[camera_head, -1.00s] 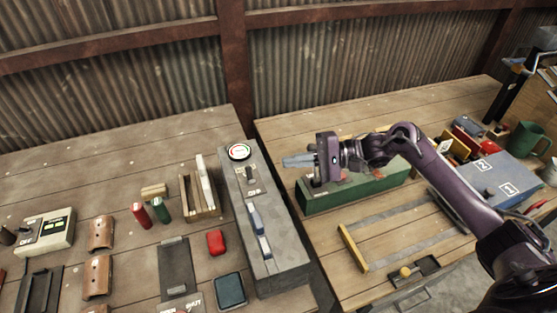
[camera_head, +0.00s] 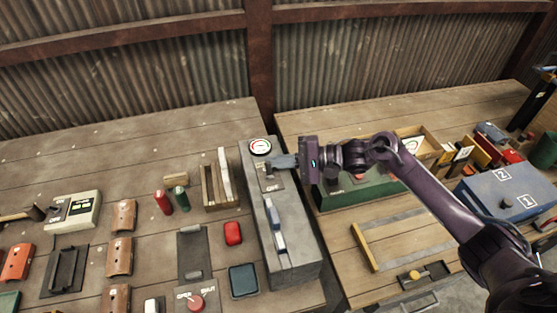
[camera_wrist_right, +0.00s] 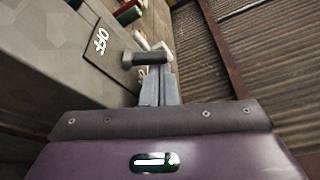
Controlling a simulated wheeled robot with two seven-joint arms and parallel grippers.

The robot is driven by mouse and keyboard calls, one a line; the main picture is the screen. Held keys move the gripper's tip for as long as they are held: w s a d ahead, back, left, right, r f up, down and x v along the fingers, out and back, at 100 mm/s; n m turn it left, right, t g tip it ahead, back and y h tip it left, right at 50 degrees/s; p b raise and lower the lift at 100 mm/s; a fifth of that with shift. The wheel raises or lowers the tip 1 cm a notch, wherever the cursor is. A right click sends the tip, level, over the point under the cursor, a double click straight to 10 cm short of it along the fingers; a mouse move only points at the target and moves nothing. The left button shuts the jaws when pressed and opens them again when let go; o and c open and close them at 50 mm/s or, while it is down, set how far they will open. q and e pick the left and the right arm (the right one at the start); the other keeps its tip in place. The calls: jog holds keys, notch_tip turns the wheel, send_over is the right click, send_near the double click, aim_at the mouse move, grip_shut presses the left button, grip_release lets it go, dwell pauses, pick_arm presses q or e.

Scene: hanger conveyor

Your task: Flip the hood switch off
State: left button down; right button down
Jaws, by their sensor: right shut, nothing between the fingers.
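A long grey box (camera_head: 290,262) stands at the right edge of the left table. Its top carries a small toggle switch with an OFF label (camera_head: 271,188) beside it. In the right wrist view, the switch's dark stubby lever (camera_wrist_right: 146,58) stands out from the panel near the OFF label (camera_wrist_right: 99,42). My right gripper (camera_head: 284,162) is shut and empty, with its fingertips over the switch area, partly hiding the lever in the head view. In the wrist view, the fingers (camera_wrist_right: 159,86) are close beside the lever; I cannot tell whether they touch it. My left gripper is out of view.
A green box (camera_head: 350,193) stands on the right table under my right arm. A wooden rack (camera_head: 218,185) stands left of the grey box. Corrugated walls close off the back.

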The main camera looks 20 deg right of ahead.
jog(key=shift+s+r+n, duration=0.15)
jog(key=shift+n, duration=0.35)
jog(key=shift+s+n+t, duration=0.1)
jog(key=shift+n+t, duration=0.2)
jog(key=shift+s+r+n+y, duration=0.1)
jog(key=shift+s+n+y, duration=0.05)
jog(key=shift+n+y, duration=0.3)
jog(key=n, duration=0.1)
jog(key=s+n+y, duration=0.1)
jog(key=n, duration=0.1)
jog(key=shift+r, duration=0.1)
jog(key=shift+r+n, duration=0.15)
jog(key=shift+n, duration=0.1)
